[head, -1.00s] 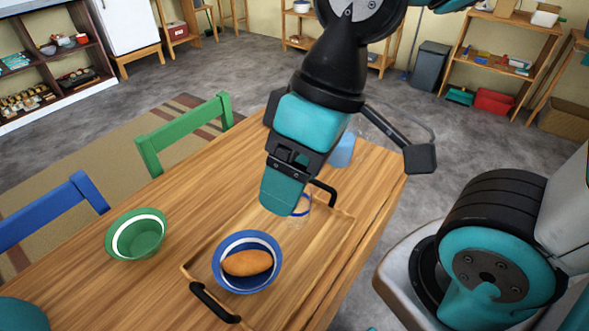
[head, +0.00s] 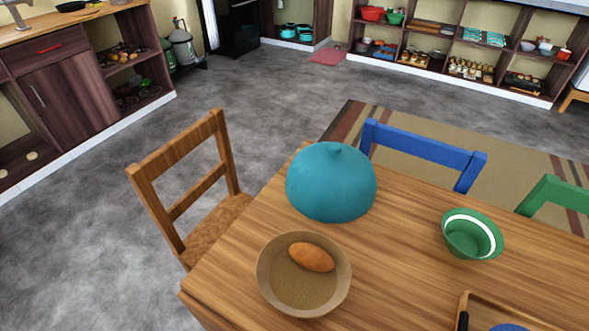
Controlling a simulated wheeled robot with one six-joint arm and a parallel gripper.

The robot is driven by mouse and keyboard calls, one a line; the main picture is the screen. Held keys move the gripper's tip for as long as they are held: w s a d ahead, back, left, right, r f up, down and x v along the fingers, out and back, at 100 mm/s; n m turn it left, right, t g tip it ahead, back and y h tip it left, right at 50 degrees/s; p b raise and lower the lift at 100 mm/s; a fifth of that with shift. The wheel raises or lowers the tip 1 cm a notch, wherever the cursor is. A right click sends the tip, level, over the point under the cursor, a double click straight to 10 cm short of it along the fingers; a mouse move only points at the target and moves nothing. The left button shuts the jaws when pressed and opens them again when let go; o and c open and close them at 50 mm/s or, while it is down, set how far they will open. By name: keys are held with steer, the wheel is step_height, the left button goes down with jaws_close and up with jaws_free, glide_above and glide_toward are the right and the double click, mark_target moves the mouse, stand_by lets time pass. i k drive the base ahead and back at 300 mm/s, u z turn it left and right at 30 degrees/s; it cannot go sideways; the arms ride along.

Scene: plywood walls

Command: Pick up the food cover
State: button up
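The food cover (head: 331,182) is a teal dome with a small knob on top. It stands on the wooden table (head: 400,275) near its far left corner, behind a brown bowl (head: 272,277). The bowl holds an orange-brown oval food item (head: 312,257). What is under the cover is hidden. My gripper is not in the present head view.
A green bowl (head: 473,234) stands to the right of the cover. A wooden tray (head: 483,306) with part of a blue bowl (head: 508,327) is at the lower right. Wooden (head: 190,190), blue (head: 425,148) and green (head: 556,199) chairs stand around the table. Grey floor is open at left.

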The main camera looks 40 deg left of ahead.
mark_target(326, 182)
steer(key=u, duration=1.3)
